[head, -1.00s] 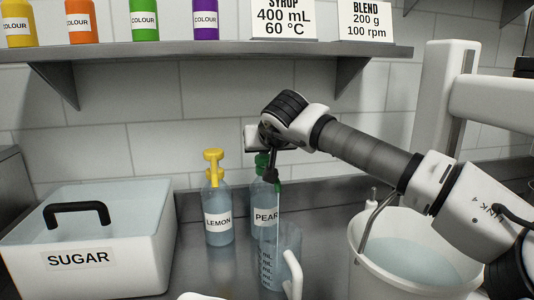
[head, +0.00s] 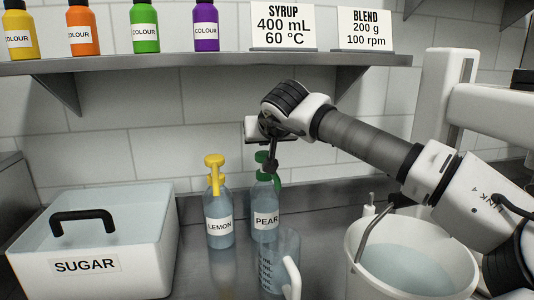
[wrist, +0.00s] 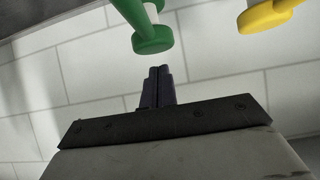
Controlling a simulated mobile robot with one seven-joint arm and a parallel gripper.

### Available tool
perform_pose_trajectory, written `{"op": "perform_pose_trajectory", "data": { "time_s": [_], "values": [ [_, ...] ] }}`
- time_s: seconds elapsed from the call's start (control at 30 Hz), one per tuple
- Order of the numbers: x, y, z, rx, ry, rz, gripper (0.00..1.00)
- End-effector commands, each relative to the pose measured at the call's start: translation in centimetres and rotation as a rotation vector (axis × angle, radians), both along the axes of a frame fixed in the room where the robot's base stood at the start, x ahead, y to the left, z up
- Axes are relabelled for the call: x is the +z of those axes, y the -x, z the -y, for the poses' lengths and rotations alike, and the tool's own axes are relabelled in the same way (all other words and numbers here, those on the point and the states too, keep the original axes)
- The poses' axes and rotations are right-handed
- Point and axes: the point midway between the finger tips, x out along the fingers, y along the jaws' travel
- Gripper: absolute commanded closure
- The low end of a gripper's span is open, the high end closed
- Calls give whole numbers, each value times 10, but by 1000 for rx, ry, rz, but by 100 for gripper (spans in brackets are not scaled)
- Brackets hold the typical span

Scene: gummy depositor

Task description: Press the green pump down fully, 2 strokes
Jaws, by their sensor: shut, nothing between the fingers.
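The green pump (head: 262,158) tops the clear bottle labelled PEAR (head: 266,205), which stands upright on the counter. My gripper (head: 273,172) is shut and empty, pointing down beside the pump head and partly in front of it. In the wrist view the green pump head (wrist: 152,38) lies just beyond my shut fingertips (wrist: 160,72). A small gap shows there, but I cannot tell the height difference. A clear measuring jug (head: 277,265) stands in front of the PEAR bottle, covering part of its base.
The LEMON bottle (head: 219,228) with its yellow pump (head: 215,162) stands close on the left. A SUGAR bin (head: 150,258) is at left. A white bucket (head: 405,285) with a metal handle is at right. A shelf (head: 200,61) with colour bottles runs above.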

Motion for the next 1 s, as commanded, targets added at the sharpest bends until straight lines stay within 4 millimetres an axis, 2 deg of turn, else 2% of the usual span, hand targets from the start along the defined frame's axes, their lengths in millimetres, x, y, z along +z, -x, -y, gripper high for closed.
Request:
{"op": "perform_pose_trajectory", "data": {
  "time_s": [0.57, 1.0],
  "values": [
    [0, 0, 0, 0, 0, 2, 100],
    [-13, 0, 0, 0, 0, 2, 100]
  ]
}}
